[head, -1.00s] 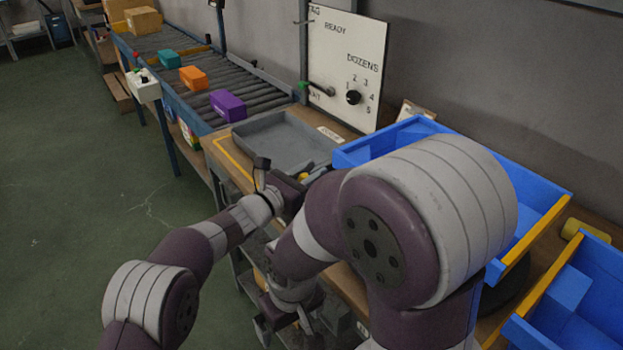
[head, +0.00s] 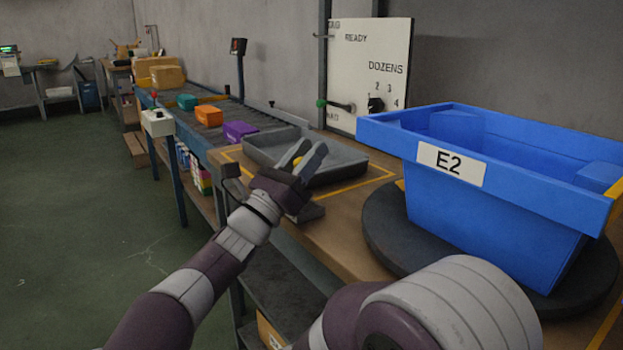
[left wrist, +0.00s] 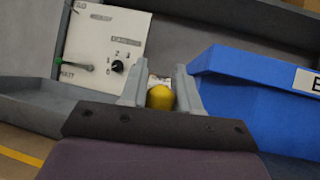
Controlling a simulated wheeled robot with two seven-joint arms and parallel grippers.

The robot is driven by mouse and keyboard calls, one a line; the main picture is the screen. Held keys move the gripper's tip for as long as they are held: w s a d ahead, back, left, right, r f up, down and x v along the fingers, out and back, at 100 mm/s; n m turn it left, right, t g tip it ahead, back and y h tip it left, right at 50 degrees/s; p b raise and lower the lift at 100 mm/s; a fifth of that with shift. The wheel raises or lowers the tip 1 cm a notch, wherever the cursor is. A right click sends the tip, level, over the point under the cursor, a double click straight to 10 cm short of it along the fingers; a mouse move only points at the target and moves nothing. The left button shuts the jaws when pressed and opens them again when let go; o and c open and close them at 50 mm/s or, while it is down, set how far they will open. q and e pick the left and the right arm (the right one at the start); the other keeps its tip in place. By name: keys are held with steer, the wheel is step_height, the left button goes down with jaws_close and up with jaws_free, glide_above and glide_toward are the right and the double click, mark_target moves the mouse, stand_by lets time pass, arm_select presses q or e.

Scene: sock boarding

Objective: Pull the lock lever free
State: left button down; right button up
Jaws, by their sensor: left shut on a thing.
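My left gripper (head: 308,148) is raised over the near side of the grey tray, fingers pointing up and away. It is shut on a small yellow-ended piece (head: 297,161). In the left wrist view this yellow piece (left wrist: 160,97) sits between the two grey fingers, with something pale behind it. I cannot tell whether it is the lock lever or still joined to anything. A lever with a green knob (head: 321,103) is on the white panel (head: 370,60), apart from my gripper; it also shows in the left wrist view (left wrist: 62,67). My right gripper is out of view.
A blue bin marked E2 (head: 480,200) stands on a dark round turntable (head: 385,235) at the right. The grey tray (head: 350,160) lies on the wooden bench (head: 335,225). A roller conveyor with coloured boxes (head: 209,115) runs back left. Green floor at left is clear.

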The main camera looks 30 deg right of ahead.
arm_select(q)
steer(key=shift+f, duration=0.1)
stand_by(0.3)
steer(key=c, duration=0.9)
jaws_free()
steer(key=v, duration=1.2)
steer(key=shift+s+a+f, duration=0.15)
steer(key=shift+a+f, duration=0.1)
